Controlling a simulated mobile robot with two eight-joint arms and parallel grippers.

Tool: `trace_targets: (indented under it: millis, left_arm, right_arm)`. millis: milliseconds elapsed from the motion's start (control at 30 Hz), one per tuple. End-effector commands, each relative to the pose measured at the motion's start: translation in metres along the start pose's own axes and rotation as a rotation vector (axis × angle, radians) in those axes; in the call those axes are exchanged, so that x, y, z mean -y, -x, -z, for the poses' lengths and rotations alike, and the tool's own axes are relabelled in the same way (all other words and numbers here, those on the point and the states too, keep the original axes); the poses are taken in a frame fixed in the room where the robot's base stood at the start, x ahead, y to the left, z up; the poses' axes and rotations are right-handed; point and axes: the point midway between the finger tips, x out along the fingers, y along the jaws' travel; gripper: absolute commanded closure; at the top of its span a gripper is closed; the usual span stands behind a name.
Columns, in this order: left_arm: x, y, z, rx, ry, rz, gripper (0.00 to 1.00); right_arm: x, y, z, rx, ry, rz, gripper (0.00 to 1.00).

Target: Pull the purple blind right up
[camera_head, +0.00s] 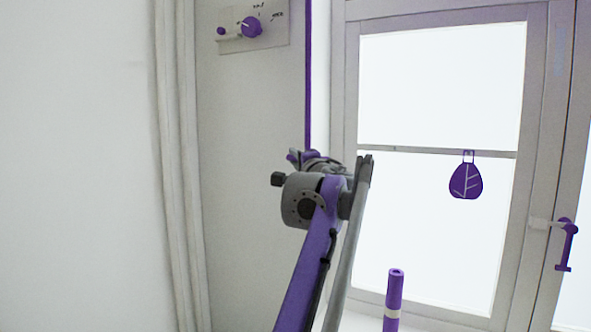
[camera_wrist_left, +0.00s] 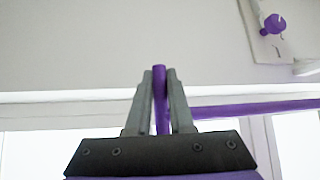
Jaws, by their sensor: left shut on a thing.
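A thin purple strap (camera_head: 308,75) runs straight down the wall beside the window frame to my left gripper (camera_head: 303,158). In the left wrist view the strap (camera_wrist_left: 262,107) runs off to the right edge. There my left gripper (camera_wrist_left: 160,88) is shut on a narrow purple piece (camera_wrist_left: 160,100) between its two fingers. It looks like part of the strap, but the join is hidden by the fingers. The blind's cloth does not show; the window panes (camera_head: 440,85) in view are bare and bright. My right gripper is not in view.
A wall panel with purple knobs (camera_head: 251,27) is at the upper left, beside a pale curtain (camera_head: 178,160). A purple leaf-shaped ornament (camera_head: 466,181) hangs on the window bar. A purple window handle (camera_head: 567,245) is at the right. A purple cylinder (camera_head: 394,290) stands low by the window.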

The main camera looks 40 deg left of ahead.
Motion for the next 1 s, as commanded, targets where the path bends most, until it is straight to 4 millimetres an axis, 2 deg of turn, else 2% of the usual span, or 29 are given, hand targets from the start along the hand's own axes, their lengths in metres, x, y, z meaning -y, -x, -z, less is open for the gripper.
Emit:
trace_targets:
  millis: [400, 433, 567, 867, 1000]
  left_arm:
    - [0.008, -0.001, 0.000, 0.000, -0.005, 0.009, 1.00]
    - [0.008, -0.001, 0.000, 0.000, -0.004, 0.009, 0.74]
    - [0.007, -0.001, 0.000, 0.000, -0.003, 0.008, 0.51]
    - [0.004, 0.000, 0.000, -0.001, -0.003, 0.005, 0.50]
    - [0.003, 0.013, 0.001, -0.003, -0.004, 0.003, 0.50]
  right_arm:
    - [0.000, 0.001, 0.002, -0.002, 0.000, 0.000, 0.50]
    - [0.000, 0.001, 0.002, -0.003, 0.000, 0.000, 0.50]
    - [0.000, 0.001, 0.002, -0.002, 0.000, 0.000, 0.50]
    - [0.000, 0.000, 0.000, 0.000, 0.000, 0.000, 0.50]
    - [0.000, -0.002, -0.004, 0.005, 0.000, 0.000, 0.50]
